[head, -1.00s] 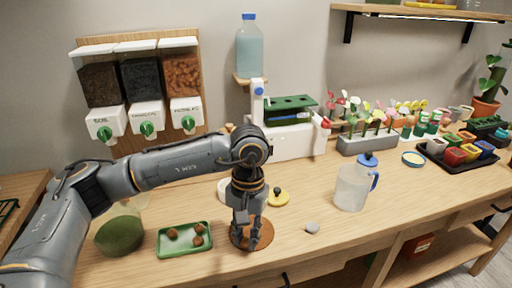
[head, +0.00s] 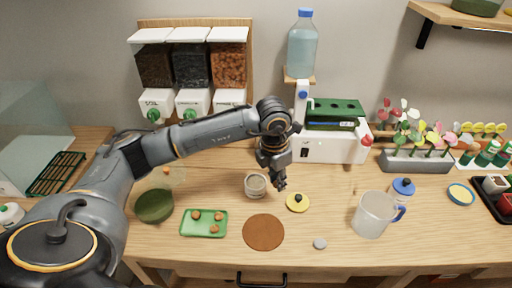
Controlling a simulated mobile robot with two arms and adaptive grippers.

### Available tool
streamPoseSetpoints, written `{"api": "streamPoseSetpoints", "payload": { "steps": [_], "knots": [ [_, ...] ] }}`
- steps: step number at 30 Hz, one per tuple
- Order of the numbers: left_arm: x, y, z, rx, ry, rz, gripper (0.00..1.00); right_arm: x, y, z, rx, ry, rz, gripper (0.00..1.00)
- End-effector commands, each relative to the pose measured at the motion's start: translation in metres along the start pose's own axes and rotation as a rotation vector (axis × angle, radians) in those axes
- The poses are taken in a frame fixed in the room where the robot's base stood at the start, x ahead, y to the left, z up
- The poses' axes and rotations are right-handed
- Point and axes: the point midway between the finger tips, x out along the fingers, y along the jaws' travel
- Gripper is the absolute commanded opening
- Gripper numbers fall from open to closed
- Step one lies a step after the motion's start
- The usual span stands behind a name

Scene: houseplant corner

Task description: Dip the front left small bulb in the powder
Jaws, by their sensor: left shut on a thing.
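A green tray (head: 187,230) holds three small brown bulbs: one at back left (head: 197,214), one at back right (head: 219,215) and one at front right (head: 214,228). Its front left spot is bare. A small round clear jar (head: 255,186) with pale contents, likely the powder, stands open on the table. My left gripper (head: 279,185) points down just right of the jar's rim, shut on the small bulb, which its fingers hide. Whether the gripper touches the jar cannot be told. My right gripper is not in view.
A yellow lid with a dark knob (head: 298,202) lies right of the jar. A brown round mat (head: 263,232), a grey stone (head: 320,244), a jug (head: 374,214) and a green bowl (head: 154,206) stand around. The front table edge is clear.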

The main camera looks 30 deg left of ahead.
Motion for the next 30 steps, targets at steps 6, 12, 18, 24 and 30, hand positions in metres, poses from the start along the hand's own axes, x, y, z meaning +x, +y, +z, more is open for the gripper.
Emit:
{"api": "streamPoseSetpoints", "payload": {
  "steps": [6, 12, 18, 24, 30],
  "knots": [
    [-0.017, 0.022, -0.002, -0.640, 0.009, 0.081, 0.00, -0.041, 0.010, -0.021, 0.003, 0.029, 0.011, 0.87],
    [-0.026, 0.044, -0.009, -1.250, 0.014, 0.159, 0.00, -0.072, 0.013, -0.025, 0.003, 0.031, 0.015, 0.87],
    [-0.030, 0.062, -0.018, -1.735, 0.017, 0.221, 0.00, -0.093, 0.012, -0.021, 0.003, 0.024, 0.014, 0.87],
    [-0.029, 0.069, -0.023, -1.962, 0.019, 0.247, 0.00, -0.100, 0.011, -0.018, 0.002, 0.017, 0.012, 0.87],
    [-0.020, 0.070, -0.025, -1.990, 0.018, 0.250, 0.00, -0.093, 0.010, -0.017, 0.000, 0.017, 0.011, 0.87]
  ]
}}
